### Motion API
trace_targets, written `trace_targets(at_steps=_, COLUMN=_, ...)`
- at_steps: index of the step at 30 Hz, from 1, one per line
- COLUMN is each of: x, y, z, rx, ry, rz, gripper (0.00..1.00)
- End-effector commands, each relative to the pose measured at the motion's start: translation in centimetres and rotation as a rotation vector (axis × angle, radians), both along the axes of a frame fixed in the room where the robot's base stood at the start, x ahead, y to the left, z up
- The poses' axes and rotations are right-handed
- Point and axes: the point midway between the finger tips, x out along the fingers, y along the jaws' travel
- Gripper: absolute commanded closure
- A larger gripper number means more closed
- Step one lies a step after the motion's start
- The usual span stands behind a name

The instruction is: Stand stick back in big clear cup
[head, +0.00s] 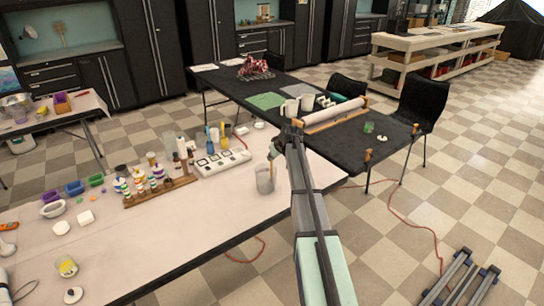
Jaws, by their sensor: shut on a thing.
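A big clear cup (264,183) stands upright on the white table near its right edge. My gripper (274,146) is just above the cup's mouth, a little to its right, at the end of my arm that reaches in from the lower right. It is shut on the stick (271,157), a thin thing that hangs down toward the cup's opening. The stick is small and partly hidden by my gripper. I cannot tell whether its lower end is inside the cup or just above it.
A white block with dark squares (222,163) and several bottles stand left of the cup. A wooden rack of small colourful bottles (160,192) is farther left. The white table (190,240) is bare in front. A black table (345,143) stands behind.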

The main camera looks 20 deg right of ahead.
Motion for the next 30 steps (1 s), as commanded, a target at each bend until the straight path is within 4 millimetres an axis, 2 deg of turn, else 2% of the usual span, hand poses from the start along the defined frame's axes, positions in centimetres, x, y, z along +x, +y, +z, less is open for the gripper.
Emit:
trace_targets(at_steps=9, x=0.0, y=0.0, z=-0.4, rx=0.000, ry=-0.001, rz=0.000, gripper=1.00)
trace_targets(at_steps=10, x=0.0, y=0.0, z=-0.3, rx=0.000, ry=-0.001, rz=0.000, gripper=0.86)
trace_targets(at_steps=12, x=0.0, y=0.0, z=-0.2, rx=0.000, ry=-0.001, rz=0.000, gripper=0.68)
trace_targets(at_steps=24, x=0.0, y=0.0, z=0.3, rx=0.000, ry=-0.001, rz=0.000, gripper=0.68)
trace_targets(at_steps=30, x=-1.8, y=-0.2, z=2.1, rx=-0.001, ry=-0.003, rz=-0.002, gripper=0.68)
